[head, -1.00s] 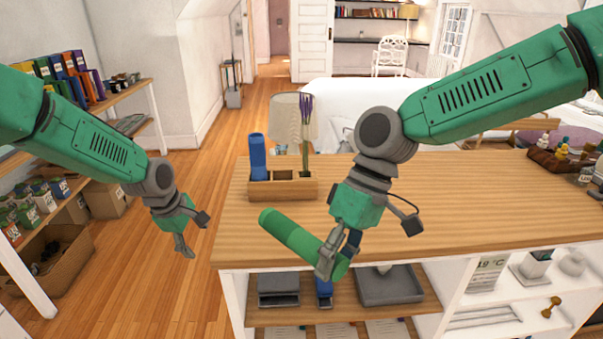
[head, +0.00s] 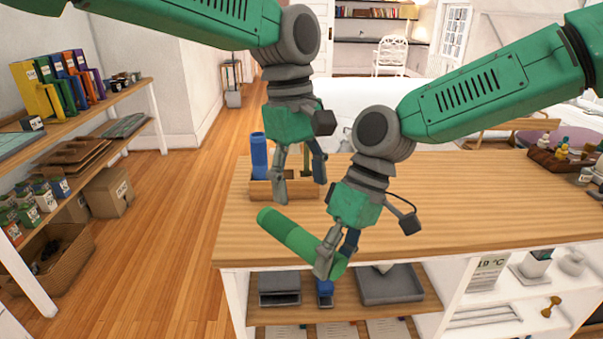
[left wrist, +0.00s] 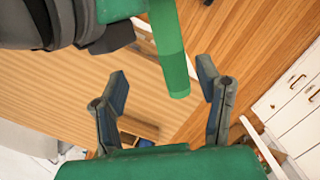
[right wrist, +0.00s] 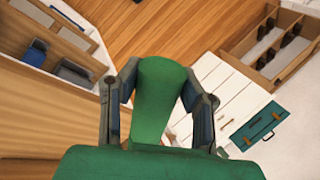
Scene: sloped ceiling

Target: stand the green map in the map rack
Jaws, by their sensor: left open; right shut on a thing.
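The green map (head: 290,234) is a rolled green tube, held tilted above the front edge of the wooden counter. My right gripper (head: 337,262) is shut on its right end; the map also shows between the fingers in the right wrist view (right wrist: 158,100). The map rack (head: 305,189) is a small wooden box on the counter with a blue roll (head: 259,155) standing in its left part. My left gripper (head: 300,190) is open and empty, in front of the rack and above the map's free end. In the left wrist view the map (left wrist: 172,60) comes down between its open fingers, apart from them.
The wooden counter (head: 450,195) is clear to the right of the grippers. A dark tray with small items (head: 560,165) stands at its far right. Shelves below hold grey trays (head: 390,285). A bookshelf (head: 70,125) stands at the left.

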